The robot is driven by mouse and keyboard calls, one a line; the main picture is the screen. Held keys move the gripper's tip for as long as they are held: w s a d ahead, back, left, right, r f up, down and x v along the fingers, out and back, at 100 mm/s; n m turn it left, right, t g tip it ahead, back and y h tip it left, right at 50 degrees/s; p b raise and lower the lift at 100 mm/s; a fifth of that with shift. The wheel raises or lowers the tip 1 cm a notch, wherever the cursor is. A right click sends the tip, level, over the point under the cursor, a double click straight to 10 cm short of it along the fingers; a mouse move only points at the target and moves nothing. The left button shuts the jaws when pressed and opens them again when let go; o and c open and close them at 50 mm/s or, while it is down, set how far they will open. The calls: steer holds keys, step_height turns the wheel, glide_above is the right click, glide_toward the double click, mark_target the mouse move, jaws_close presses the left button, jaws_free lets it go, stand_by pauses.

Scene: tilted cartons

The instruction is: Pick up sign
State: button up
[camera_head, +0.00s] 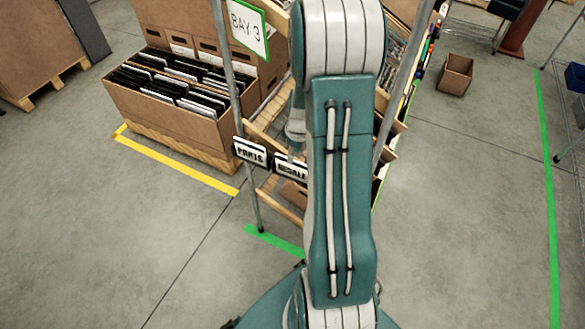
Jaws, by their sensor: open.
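Several signs are in view, and I cannot tell which one the task means. A white sign with a green border reading "BAY 3" (248,28) hangs at the upper left of the rack. A small white and dark sign reading "PARTS" (250,151) is on the rack's front. Beside it on the right is a similar sign that seems to read "RESALE" (291,168), partly covered by my arm. My arm rises through the middle of the view. A wrist part shows left of it, above the small signs, but my gripper's fingers are hidden.
A metal-post rack (258,205) with tilted cartons stands behind my arm. A large carton of dark files (150,115) sits on a pallet at left. A small open box (456,75) is on the floor at right. Floor is clear at lower left and right.

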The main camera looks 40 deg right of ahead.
mark_target(293, 169)
steer(key=f, duration=0.3)
steer(key=shift+w+a+f, duration=0.1)
steer(key=shift+w+f, duration=0.1)
steer(key=shift+f, duration=0.15)
jaws_close()
